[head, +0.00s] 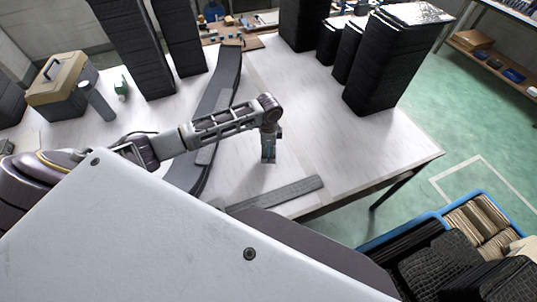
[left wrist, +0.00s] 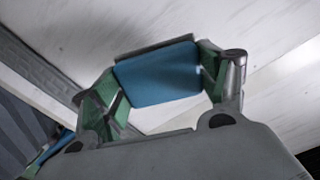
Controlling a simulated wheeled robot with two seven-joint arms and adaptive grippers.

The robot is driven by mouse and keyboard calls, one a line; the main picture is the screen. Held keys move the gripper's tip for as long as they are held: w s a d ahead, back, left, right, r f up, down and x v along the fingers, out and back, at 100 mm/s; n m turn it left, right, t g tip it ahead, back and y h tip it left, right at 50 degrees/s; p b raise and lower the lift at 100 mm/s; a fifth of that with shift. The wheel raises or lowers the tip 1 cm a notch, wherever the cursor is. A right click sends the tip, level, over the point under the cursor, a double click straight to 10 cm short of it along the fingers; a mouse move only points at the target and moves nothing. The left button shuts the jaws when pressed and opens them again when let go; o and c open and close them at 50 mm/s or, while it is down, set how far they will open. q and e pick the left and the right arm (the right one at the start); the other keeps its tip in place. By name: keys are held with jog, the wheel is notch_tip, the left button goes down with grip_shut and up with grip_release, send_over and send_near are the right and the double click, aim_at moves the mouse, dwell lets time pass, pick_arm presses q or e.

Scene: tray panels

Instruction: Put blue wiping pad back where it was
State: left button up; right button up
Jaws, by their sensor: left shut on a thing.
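The blue wiping pad (left wrist: 157,77) is held between the green-lined fingers of my left gripper (left wrist: 158,62) in the left wrist view. A thin grey edge shows along the pad's far side. In the head view my left gripper (head: 268,157) points down over the white table (head: 330,130), between the dark curved strip and the grey flat bar. The pad is too small to make out there, and I cannot tell whether it touches the table. My right gripper is not in view.
A grey flat bar (head: 277,193) lies near the table's front edge. A dark curved strip (head: 225,82) crosses the table. Tall black stacks (head: 386,62) stand at the back right. A toolbox (head: 62,84) is at left. A blue-rimmed crate (head: 408,229) stands lower right.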

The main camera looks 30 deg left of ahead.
pick_arm(q)
jog(key=shift+f, duration=1.9)
jog(key=shift+f, duration=0.1)
jog(key=o, duration=1.1)
jog(key=shift+c, duration=0.2)
notch_tip(320, 180, up, 12)
jog(key=shift+r+b, duration=0.15)
jog(key=shift+b, duration=0.2)
